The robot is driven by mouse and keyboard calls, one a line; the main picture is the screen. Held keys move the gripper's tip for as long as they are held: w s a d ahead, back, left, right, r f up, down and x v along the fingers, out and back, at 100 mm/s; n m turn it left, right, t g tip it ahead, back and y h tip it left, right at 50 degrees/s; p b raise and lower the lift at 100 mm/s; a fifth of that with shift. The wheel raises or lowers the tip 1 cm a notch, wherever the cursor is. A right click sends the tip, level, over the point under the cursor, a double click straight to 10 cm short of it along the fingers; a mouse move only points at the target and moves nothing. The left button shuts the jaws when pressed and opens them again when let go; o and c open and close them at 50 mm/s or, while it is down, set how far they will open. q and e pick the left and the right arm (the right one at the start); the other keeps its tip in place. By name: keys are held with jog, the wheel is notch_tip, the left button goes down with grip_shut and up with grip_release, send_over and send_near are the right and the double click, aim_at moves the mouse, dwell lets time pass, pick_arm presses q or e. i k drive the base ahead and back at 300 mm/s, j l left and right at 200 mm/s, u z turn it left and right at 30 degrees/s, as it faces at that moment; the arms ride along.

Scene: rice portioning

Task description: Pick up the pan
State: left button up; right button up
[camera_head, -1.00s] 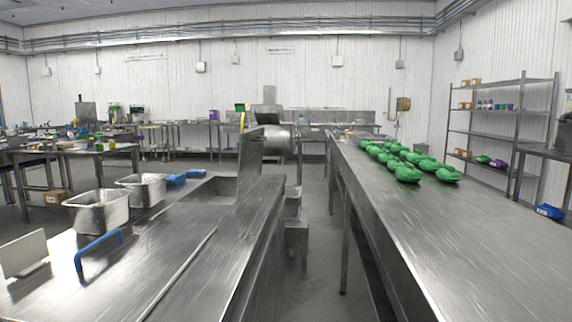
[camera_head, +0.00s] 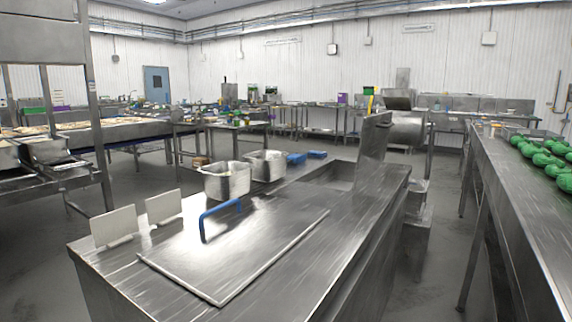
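Two deep metal pans stand on the steel counter (camera_head: 330,232) in the middle of the head view. The nearer pan (camera_head: 226,184) is at the left edge of the counter, with the other pan (camera_head: 265,167) just behind it to the right. Both look upright; what is inside them is too small to tell. I cannot tell which one the task names. Neither of my grippers shows in this view.
A blue handle (camera_head: 219,207) rises from the counter in front of the pans, with two upright pale plates (camera_head: 115,227) to its left. Blue items (camera_head: 297,158) lie behind the pans. Green bundles (camera_head: 540,158) rest on the right-hand table (camera_head: 505,195). Open floor lies left of the counter.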

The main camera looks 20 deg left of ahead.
aim_at(271, 164)
jog(key=j, duration=0.55)
jog(key=k+j, duration=0.15)
jog(key=j, duration=0.45)
jog(key=j+z, duration=0.1)
jog(key=j, duration=0.45)
jog(key=k+j, duration=0.15)
jog(key=j, duration=0.4)
jog(key=i+j, duration=0.15)
jog(key=j, duration=0.55)
jog(key=i+j+z, duration=0.15)
jog(key=j, duration=1.3)
jog(key=i+j+z, duration=0.15)
jog(key=j, duration=0.6)
jog(key=i+j, duration=0.3)
jog(key=i+j+z, duration=0.15)
jog(key=i+j, duration=0.15)
jog(key=j, duration=0.25)
jog(key=i+j, duration=0.25)
jog(key=j, duration=0.15)
jog(key=z, duration=0.05)
